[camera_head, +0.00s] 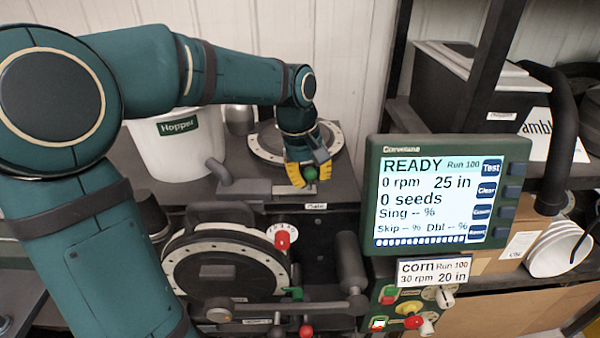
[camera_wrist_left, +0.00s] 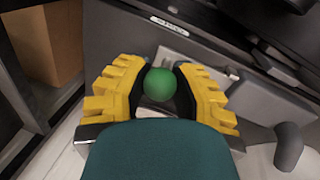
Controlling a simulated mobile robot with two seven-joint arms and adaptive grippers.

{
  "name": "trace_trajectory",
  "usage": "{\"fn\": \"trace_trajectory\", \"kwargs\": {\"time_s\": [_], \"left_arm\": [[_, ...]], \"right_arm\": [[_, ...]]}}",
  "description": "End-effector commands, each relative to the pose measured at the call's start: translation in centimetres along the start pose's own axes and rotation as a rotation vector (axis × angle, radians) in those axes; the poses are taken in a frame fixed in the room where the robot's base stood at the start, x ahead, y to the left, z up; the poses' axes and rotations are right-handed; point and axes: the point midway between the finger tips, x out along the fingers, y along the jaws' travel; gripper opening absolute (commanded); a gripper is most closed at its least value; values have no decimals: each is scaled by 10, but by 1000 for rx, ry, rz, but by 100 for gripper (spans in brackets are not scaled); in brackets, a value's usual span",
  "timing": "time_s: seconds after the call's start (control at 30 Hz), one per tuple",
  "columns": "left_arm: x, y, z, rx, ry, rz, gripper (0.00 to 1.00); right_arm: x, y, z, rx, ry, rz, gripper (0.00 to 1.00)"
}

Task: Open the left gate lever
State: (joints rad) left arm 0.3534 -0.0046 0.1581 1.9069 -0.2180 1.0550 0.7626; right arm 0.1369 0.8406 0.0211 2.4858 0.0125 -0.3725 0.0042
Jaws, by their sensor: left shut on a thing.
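My left gripper (camera_head: 309,174), with yellow padded fingers, reaches down from above onto a round green knob (camera_head: 311,173) on the grey bench at the back. In the left wrist view the green knob (camera_wrist_left: 158,84) sits between the two yellow fingers of the gripper (camera_wrist_left: 160,80), which is shut on it. The stem under the knob is mostly hidden by the fingers. A small label (camera_head: 315,206) lies just in front, too small to read surely. I cannot read a label naming the knob as the left gate lever. My right gripper is not in view.
A white Hopper bucket (camera_head: 178,147) and a round disc (camera_head: 268,142) stand behind. A grey handle (camera_head: 219,172) lies left of the gripper. The seed meter (camera_head: 220,284) with a red knob (camera_head: 282,239) is in front. A READY display (camera_head: 445,190) stands close on the right.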

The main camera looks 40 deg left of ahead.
Motion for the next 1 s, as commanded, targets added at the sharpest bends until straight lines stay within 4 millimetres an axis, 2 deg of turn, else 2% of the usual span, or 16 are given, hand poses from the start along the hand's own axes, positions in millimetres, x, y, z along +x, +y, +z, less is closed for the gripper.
{"fn": "trace_trajectory", "kwargs": {"time_s": [0.13,0.17,0.23,0.53,0.67,0.77,1.0], "left_arm": [[-1,-2,-1,-3,4,-1,0],[-1,-2,-1,-3,4,-1,36],[-1,-2,-1,-3,3,0,60],[-1,-2,-1,-2,2,-1,61],[-8,-1,-2,-2,5,1,61],[-21,-1,-1,-1,5,2,61],[-70,-1,-1,-2,5,2,61]], "right_arm": [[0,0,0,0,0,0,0],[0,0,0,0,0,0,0],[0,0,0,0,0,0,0],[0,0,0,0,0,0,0],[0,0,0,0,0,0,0],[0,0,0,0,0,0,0],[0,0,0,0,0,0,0]]}}
